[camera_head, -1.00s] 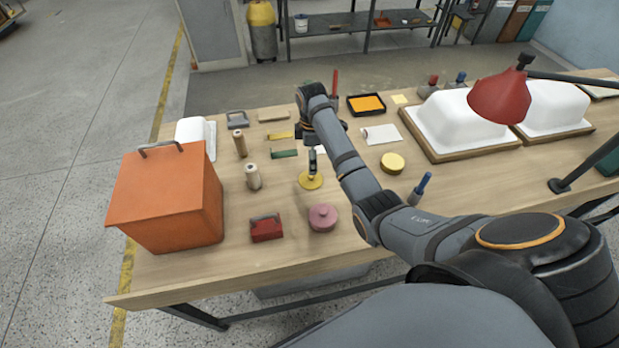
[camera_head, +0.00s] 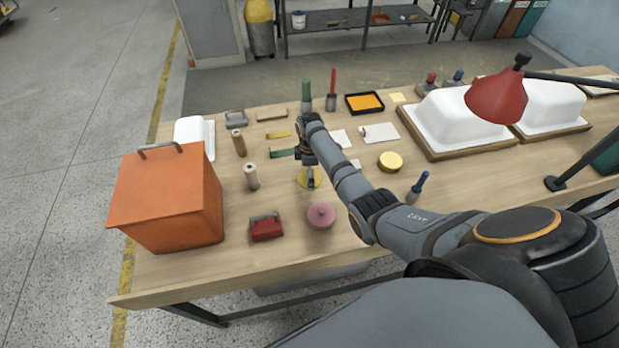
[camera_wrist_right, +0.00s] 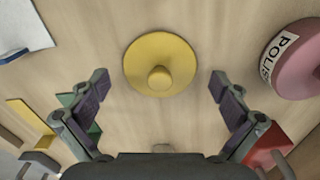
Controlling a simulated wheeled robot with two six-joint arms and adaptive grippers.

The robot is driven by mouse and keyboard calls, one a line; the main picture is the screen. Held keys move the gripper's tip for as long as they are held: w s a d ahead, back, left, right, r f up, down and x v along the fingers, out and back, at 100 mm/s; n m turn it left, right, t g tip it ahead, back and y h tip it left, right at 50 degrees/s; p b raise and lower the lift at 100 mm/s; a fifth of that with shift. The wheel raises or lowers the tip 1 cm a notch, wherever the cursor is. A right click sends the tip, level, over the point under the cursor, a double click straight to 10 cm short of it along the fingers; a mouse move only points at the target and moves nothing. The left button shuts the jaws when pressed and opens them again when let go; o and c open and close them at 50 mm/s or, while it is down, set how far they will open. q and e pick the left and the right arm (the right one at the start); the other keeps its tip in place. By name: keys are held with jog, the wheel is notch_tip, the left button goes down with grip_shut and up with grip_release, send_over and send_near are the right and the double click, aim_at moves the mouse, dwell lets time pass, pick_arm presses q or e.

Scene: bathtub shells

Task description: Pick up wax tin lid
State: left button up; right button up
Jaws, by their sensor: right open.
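The wax tin lid is a flat yellow disc with a round knob (camera_wrist_right: 160,77). In the right wrist view my right gripper (camera_wrist_right: 160,88) is open and empty, with a finger on either side of the lid and gaps between. A round yellow tin (camera_head: 390,162) stands to the right on the bench. My left gripper is not in view.
A pink pot labelled "POLISH" (camera_head: 321,216) and a red block-like tool (camera_head: 266,227) stand in front of the lid. A spool-like cylinder (camera_head: 251,177) stands left. An orange box (camera_head: 168,200) fills the bench's left end. White shells (camera_head: 465,118) and a red lamp (camera_head: 497,97) are right.

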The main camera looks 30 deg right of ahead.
jog(key=shift+s, duration=0.15)
jog(key=c, duration=1.7)
jog(key=shift+f, duration=0.1)
grip_shut()
